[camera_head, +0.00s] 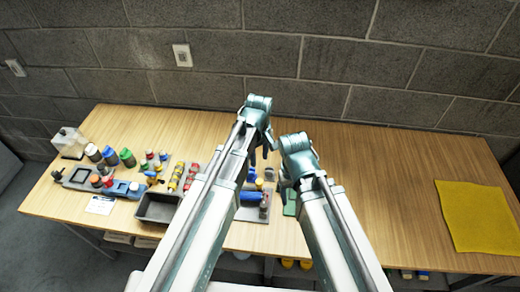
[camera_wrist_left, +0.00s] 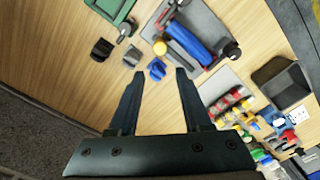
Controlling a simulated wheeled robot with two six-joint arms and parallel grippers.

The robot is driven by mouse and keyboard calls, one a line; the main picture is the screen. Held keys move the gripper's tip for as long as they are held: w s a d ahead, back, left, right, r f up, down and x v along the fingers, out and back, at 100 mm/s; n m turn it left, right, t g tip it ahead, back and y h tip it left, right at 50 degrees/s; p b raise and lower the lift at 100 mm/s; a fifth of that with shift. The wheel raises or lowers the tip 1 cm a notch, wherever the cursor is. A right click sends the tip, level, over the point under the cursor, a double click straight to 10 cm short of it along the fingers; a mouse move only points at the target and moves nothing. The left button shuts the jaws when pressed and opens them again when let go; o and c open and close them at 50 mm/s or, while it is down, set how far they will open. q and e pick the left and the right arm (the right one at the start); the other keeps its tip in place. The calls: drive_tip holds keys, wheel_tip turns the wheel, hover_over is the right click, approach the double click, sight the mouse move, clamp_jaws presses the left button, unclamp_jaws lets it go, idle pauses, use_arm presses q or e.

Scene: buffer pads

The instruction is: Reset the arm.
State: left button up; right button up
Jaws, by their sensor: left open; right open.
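My left arm comes in from the left in the head view and reaches over the middle of the table. Its gripper (camera_head: 262,150) is partly hidden behind the arm. In the left wrist view the left gripper (camera_wrist_left: 160,72) is open and empty, with its two dark fingers apart above the table. A small blue piece (camera_wrist_left: 157,69) lies on the table beyond the fingertips. My right arm (camera_head: 296,150) stands beside the left one. Its gripper (camera_head: 284,186) points down and is mostly hidden by the arm.
A grey mat (camera_wrist_left: 215,32) holds a blue cylinder (camera_wrist_left: 188,44). Small dark pieces (camera_wrist_left: 102,50) and a green tray (camera_wrist_left: 108,8) lie nearby. A black bin (camera_head: 157,208), bottles (camera_head: 127,157) and tools crowd the table's left. A yellow sheet (camera_head: 475,217) lies right, with bare wood before it.

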use_arm(q)
drive_tip(key=s+f+m+y+b, duration=0.1)
drive_tip(key=s+m, duration=1.1)
drive_tip(key=s, duration=0.2)
use_arm(e)
drive_tip(key=shift+f, duration=0.6)
use_arm(q)
drive_tip(key=shift+a, duration=0.1)
use_arm(e)
drive_tip(key=shift+a, duration=0.1)
